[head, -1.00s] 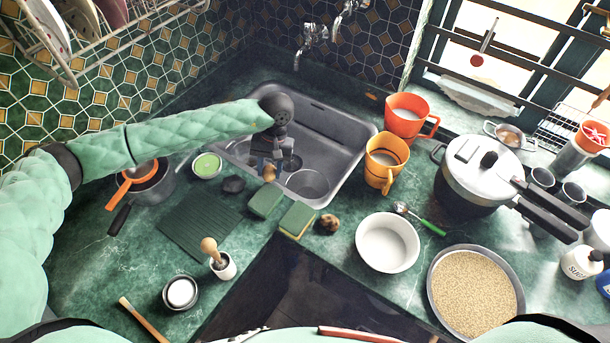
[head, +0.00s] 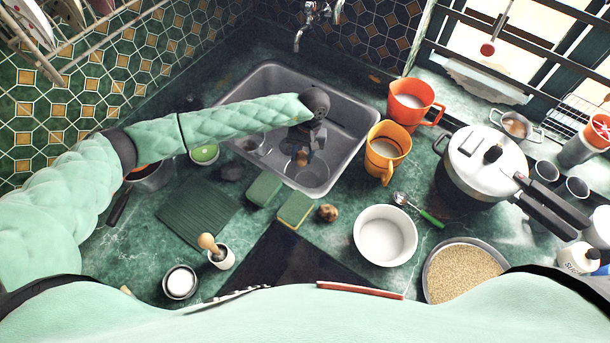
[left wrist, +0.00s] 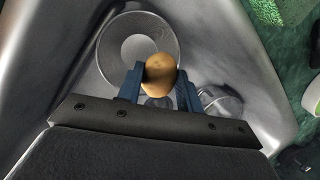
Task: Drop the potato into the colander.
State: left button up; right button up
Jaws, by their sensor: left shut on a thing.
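The potato (left wrist: 159,75) is yellow-brown and sits between the two blue fingers of my left gripper (left wrist: 159,88) in the left wrist view. My left gripper (head: 302,158) also shows in the head view, over the sink, shut on the potato. The colander (left wrist: 125,42) is a round grey metal bowl in the sink, seen behind the potato in the left wrist view. In the head view the colander (head: 316,173) is partly hidden by the gripper. The potato is above the colander's near side; its height over it is hard to tell. My right gripper is not in view.
The grey sink (head: 352,110) has raised rims. A small metal cup (left wrist: 219,101) stands beside the colander. Orange (head: 412,103) and yellow (head: 386,150) jugs stand right.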

pick_arm(q)
jog(key=shift+f, duration=1.3)
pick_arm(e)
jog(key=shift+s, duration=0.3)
pick_arm(q)
jog(key=o, duration=1)
jog(key=shift+o, duration=0.2)
jog(key=v, duration=0.6)
jog(key=shift+w+b, duration=0.1)
jog(key=shift+b, duration=0.2)
jog(key=shift+v, duration=0.85)
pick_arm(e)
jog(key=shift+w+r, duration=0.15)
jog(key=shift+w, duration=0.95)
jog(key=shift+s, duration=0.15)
